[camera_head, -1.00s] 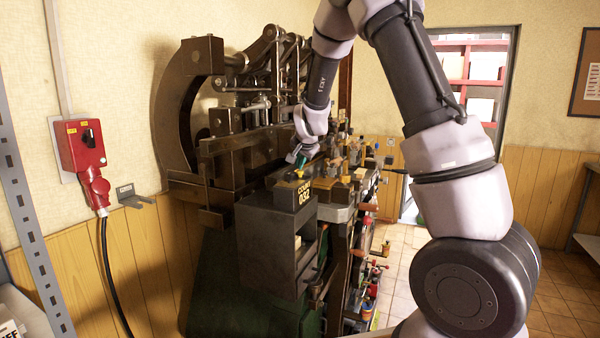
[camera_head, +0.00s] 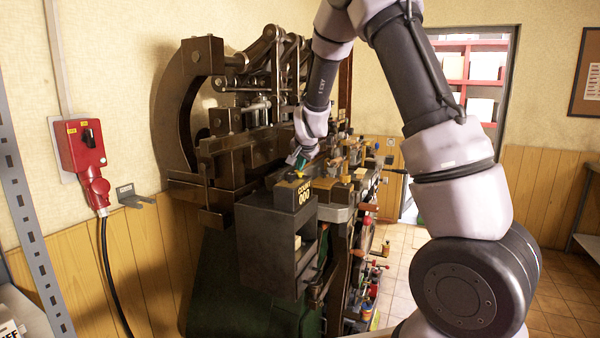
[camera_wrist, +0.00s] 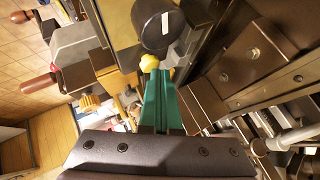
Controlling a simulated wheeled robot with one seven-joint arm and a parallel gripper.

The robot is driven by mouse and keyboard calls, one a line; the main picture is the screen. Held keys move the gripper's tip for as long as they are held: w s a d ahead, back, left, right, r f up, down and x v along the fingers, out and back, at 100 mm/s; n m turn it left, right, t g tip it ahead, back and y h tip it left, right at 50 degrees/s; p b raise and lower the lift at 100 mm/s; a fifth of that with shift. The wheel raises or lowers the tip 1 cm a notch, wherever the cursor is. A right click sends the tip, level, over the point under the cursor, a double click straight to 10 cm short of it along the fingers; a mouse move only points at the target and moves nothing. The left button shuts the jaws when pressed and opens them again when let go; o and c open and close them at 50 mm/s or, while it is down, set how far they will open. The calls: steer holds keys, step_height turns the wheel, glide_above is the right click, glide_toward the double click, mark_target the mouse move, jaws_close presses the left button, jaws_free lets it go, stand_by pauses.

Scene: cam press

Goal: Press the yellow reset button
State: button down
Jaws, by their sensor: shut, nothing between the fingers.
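The yellow reset button (camera_wrist: 148,62) shows in the wrist view just beyond the tips of my gripper (camera_wrist: 160,78). The teal fingers are shut with nothing between them, and their tips meet or overlap the button's edge in the picture. In the head view my gripper (camera_head: 297,162) points down at the top of the dark counter box (camera_head: 262,220). The count display (camera_head: 304,196) on this box reads 000. The button is small and mostly hidden by the gripper in the head view.
The large brown press (camera_head: 185,110) stands left of and behind the gripper. A black cylinder (camera_wrist: 152,25) lies close beyond the button in the wrist view. A red switch box (camera_head: 82,146) hangs on the left wall.

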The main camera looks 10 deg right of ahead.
mark_target(300, 174)
steer(key=shift+r, duration=0.85)
steer(key=shift+r, duration=0.1)
step_height(300, 174, up, 5)
steer(key=shift+f, duration=0.1)
stand_by(0.4)
steer(key=s+d+r+n+g+y, duration=0.1)
steer(key=s+d+r, duration=0.15)
steer(key=s, duration=0.45)
steer(key=s+d+r+y, duration=0.1)
steer(key=s+r, duration=0.2)
steer(key=s, duration=0.3)
steer(key=s+d+r+n+g+y, duration=0.1)
steer(key=s+d+r, duration=0.15)
steer(key=s, duration=0.45)
steer(key=s+r+n+h, duration=0.1)
steer(key=s+n, duration=0.2)
steer(key=s, duration=1.6)
steer(key=shift+r, duration=0.15)
